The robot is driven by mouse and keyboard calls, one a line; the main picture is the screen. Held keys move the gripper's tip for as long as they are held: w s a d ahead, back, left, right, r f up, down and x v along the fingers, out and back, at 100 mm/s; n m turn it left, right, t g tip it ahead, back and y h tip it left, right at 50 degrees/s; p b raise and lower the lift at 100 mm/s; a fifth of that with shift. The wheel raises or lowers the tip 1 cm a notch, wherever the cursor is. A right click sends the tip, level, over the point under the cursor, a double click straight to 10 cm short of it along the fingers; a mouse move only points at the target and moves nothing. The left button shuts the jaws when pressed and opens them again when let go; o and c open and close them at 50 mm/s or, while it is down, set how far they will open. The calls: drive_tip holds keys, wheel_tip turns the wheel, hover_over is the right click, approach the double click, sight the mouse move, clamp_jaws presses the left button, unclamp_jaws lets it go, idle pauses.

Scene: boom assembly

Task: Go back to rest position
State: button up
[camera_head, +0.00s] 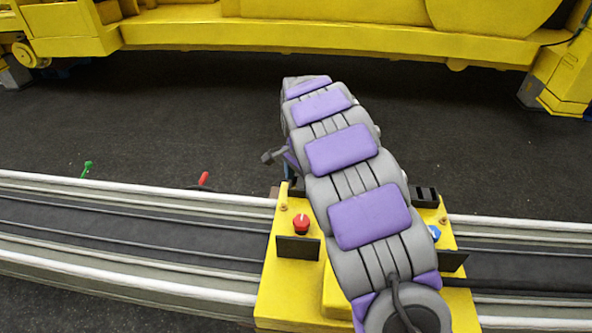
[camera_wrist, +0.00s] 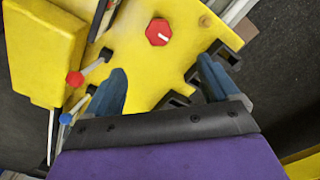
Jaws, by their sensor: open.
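My gripper (camera_wrist: 160,66) shows in the wrist view with its two blue fingers spread apart and nothing between them. It is over a yellow panel (camera_wrist: 135,55), with a red hexagonal knob (camera_wrist: 158,32) just ahead of the fingertips. I cannot tell how far above the panel the fingers are.
The platform bears a red knob (camera_head: 301,223) and a blue knob (camera_head: 435,232). Rails (camera_head: 130,240) cross left to right. A green lever (camera_head: 86,169) and a red lever (camera_head: 203,180) show beyond them. Dark floor lies before a large yellow machine (camera_head: 330,35).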

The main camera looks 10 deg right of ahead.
drive_tip(key=s+d+r+n+b, duration=0.1)
drive_tip(key=s+r+n, duration=0.15)
drive_tip(key=s, duration=0.65)
drive_tip(key=s+d+r+n+b, duration=0.2)
drive_tip(key=s+r, duration=0.1)
drive_tip(key=s, duration=0.6)
drive_tip(key=s+a+f+n+g+b, duration=0.1)
drive_tip(key=s+n, duration=0.3)
drive_tip(key=s, duration=0.8)
drive_tip(key=s+a+f+n+b, duration=0.1)
drive_tip(key=s+f+n, duration=0.2)
drive_tip(key=s, duration=0.9)
drive_tip(key=shift+s+a+f+n+g+b, duration=0.15)
drive_tip(key=shift+a+n+g+b, duration=0.2)
drive_tip(key=shift+n, duration=0.3)
drive_tip(key=shift+d, duration=0.15)
